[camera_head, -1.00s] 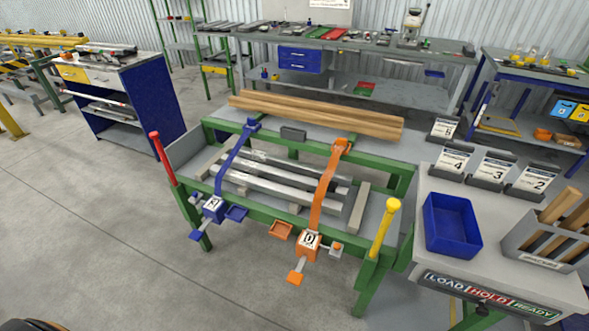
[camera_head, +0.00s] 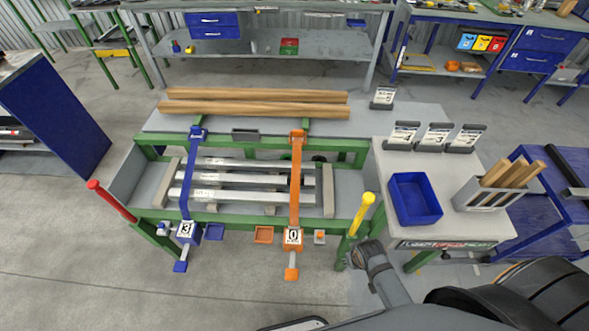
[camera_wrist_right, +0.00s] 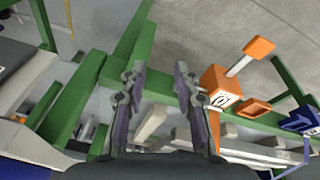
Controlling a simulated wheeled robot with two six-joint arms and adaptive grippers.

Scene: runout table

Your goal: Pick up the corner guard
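A small dark grey piece (camera_head: 245,135) rests at the back of the rack, between the blue strap (camera_head: 187,175) and the orange strap (camera_head: 296,180). It looks like the corner guard, but I cannot be sure at this size. Both straps run over pale metal bars (camera_head: 235,179) to their tensioner boxes at the front. My right arm comes in at the lower right of the head view. In the right wrist view my right gripper (camera_wrist_right: 158,78) has its two fingers apart with nothing between them, above the green frame and beside the orange tensioner (camera_wrist_right: 220,88). My left gripper is out of view.
Wooden beams (camera_head: 255,104) lie behind the rack. A red-handled post (camera_head: 110,201) and a yellow-handled post (camera_head: 362,213) stand at its front corners. The side table at right holds a blue bin (camera_head: 414,198) and number cards. The floor in front is clear.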

